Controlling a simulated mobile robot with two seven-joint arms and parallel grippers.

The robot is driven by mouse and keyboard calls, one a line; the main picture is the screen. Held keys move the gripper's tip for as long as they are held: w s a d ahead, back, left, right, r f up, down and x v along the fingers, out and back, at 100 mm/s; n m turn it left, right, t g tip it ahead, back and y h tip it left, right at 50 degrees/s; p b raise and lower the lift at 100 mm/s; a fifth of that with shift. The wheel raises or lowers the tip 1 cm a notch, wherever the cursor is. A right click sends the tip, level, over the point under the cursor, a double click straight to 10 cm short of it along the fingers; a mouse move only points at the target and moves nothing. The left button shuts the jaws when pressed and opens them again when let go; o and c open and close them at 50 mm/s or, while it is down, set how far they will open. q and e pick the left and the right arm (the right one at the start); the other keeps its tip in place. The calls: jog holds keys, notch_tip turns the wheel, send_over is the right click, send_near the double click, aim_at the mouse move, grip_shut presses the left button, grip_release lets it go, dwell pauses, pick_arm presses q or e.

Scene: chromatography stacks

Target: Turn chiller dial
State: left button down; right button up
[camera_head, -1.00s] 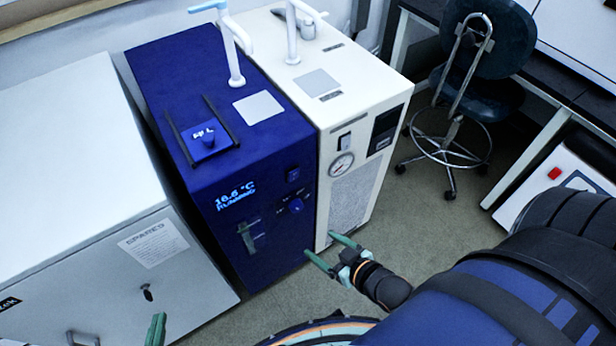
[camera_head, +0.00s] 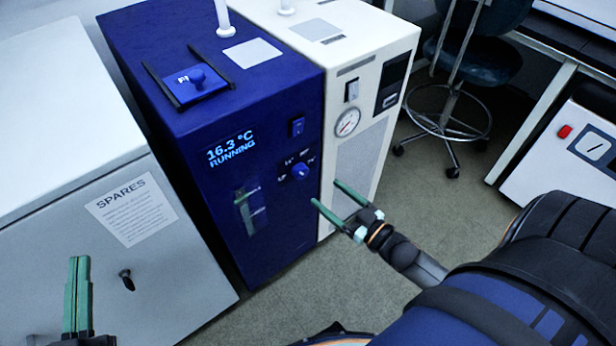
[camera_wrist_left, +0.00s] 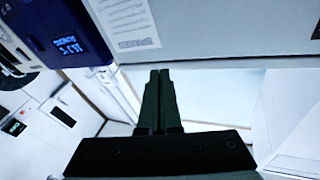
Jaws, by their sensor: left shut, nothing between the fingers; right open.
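The blue chiller (camera_head: 180,120) stands in the middle of the head view. Its display (camera_head: 232,147) reads 16.3 °C RUNNING. The round blue dial (camera_head: 299,171) sits on its front panel, right of and below the display, with white marks around it. My right gripper (camera_head: 344,205) is open and empty, just right of and below the dial, apart from it. My left gripper (camera_head: 78,285) is shut and empty in front of the grey spares cabinet. It also shows in the left wrist view (camera_wrist_left: 157,85), with part of the chiller display (camera_wrist_left: 70,45) at upper left.
The grey spares cabinet (camera_head: 50,130) stands left of the chiller. A white unit with a gauge (camera_head: 347,122) stands close on its right. A stool (camera_head: 465,60) and a white box with a red switch (camera_head: 540,180) are further right. Floor is clear in front.

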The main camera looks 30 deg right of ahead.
aim_at(304, 175)
jog(key=w, duration=0.3)
jog(key=w+a+b, duration=0.1)
jog(key=w, duration=0.3)
jog(key=shift+w+a, duration=0.2)
jog(key=shift+w+b, duration=0.3)
pick_arm(q)
jog(key=s+r+m+t+h, duration=0.3)
jog(key=r+h, duration=0.1)
jog(key=r, duration=0.5)
jog(key=shift+s+d+r+h, duration=0.2)
jog(key=shift+d+r+h, duration=0.1)
jog(key=shift+d, duration=0.15)
pick_arm(e)
grip_shut()
